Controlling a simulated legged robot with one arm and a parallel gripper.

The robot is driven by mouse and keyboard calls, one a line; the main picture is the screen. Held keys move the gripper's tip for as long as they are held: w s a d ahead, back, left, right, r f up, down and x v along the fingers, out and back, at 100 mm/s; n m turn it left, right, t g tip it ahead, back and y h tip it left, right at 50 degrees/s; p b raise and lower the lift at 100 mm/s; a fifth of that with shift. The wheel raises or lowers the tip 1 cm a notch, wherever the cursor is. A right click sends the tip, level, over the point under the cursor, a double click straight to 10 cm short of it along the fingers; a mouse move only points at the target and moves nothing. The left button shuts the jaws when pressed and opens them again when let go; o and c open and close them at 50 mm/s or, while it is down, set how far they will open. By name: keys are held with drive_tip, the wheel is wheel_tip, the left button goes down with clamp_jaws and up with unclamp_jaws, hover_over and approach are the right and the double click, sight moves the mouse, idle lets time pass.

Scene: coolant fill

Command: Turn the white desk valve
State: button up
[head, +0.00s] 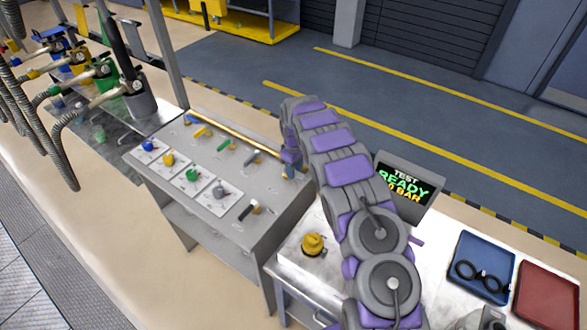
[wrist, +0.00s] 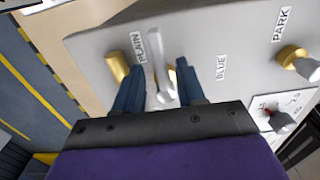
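The white valve lever (wrist: 156,62) stands on the grey desk panel beside a label reading PLAIN in the wrist view. My gripper (wrist: 158,78) has its two blue fingers on either side of this lever, with visible gaps, so it is open around it and not closed on it. In the head view my gripper (head: 290,162) is low over the right back edge of the grey valve desk (head: 180,188). The lever cannot be clearly made out there.
A brass-based handle (wrist: 292,56) marked PARK and a red-and-grey dial (wrist: 278,118) are on the right. Coloured valves such as the green one (head: 192,175) line the desk's front. A screen (head: 407,187) reads READY. A brass pipe (head: 235,134) runs along the back edge.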

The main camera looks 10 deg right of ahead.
drive_tip(key=shift+d, duration=0.1)
drive_tip(key=shift+c, duration=0.3)
drive_tip(key=shift+a, duration=0.35)
drive_tip(key=c, duration=0.6)
drive_tip(key=shift+d, duration=0.1)
clamp_jaws()
